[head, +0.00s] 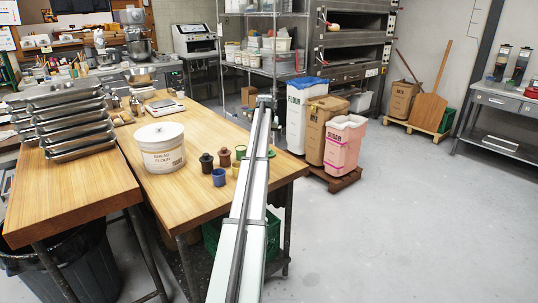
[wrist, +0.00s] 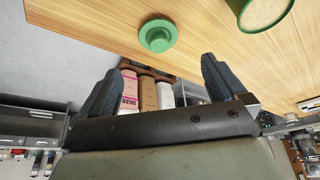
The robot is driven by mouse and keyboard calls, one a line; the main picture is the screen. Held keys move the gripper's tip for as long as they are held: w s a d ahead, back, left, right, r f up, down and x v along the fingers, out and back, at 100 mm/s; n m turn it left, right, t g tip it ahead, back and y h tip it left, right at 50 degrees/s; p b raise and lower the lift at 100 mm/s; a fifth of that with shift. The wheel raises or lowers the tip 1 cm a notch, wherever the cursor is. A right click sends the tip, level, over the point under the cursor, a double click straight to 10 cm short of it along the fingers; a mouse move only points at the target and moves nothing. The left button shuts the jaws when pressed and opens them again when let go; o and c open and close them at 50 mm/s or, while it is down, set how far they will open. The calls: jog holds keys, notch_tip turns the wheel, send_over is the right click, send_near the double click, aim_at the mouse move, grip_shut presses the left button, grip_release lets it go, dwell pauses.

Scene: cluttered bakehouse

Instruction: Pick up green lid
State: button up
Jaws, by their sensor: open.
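The green lid (wrist: 158,36) lies flat on the wooden table with its round knob up, in the wrist view above the gap between my fingers. In the head view a small green piece beside my arm (head: 271,154) seems to be this lid. My gripper (wrist: 160,88) is open and empty, its dark fingers apart from the lid and on either side of its line. A green pot with a pale inside (wrist: 266,12) stands in the wrist view's upper right corner. In the head view my arm hides part of the table and its end is small.
A white flour tub (head: 160,148), a dark pot (head: 206,162), a reddish pot (head: 224,157), a blue cup (head: 219,178) and a yellow cup (head: 237,170) stand left of my arm. Stacked metal trays (head: 70,118) are farther left. Tall ingredient bins (head: 343,145) stand beyond the table's right edge.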

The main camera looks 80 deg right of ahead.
jog(key=x, duration=0.9)
jog(key=shift+d+f, duration=0.1)
jog(key=shift+f, duration=0.25)
jog(key=shift+c, duration=0.4)
jog(key=c, duration=1)
